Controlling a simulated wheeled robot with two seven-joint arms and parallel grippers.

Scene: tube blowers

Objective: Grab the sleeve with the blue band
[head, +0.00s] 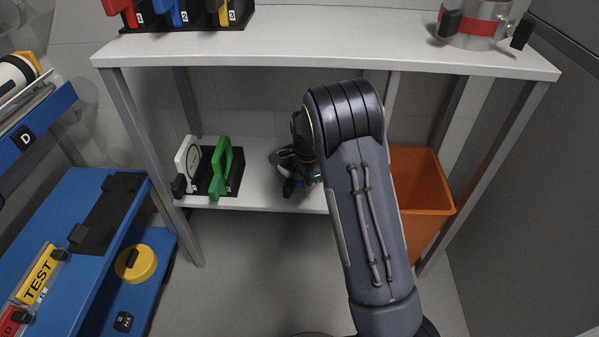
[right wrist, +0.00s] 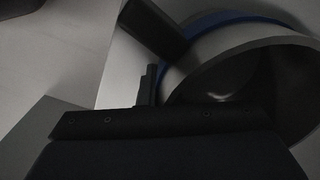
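The sleeve with the blue band fills the upper right of the right wrist view, a wide hollow grey cylinder (right wrist: 258,45) with its open end facing the camera. Its blue band (right wrist: 212,22) shows behind the rim, with a dark block (right wrist: 152,28) beside it. My right gripper (head: 287,160) is at the lower shelf, mostly hidden by my own arm. A bit of blue (head: 291,187) shows just below it. In the right wrist view, a dark finger part (right wrist: 150,85) is close beside the sleeve; whether it touches is unclear. My left gripper is out of view.
The lower shelf (head: 258,197) also holds a white piece and a green piece (head: 221,168) in black holders. An orange bin (head: 421,195) stands right of my arm. The upper shelf (head: 330,50) carries a red-banded sleeve (head: 480,22). A blue rack (head: 75,225) stands left.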

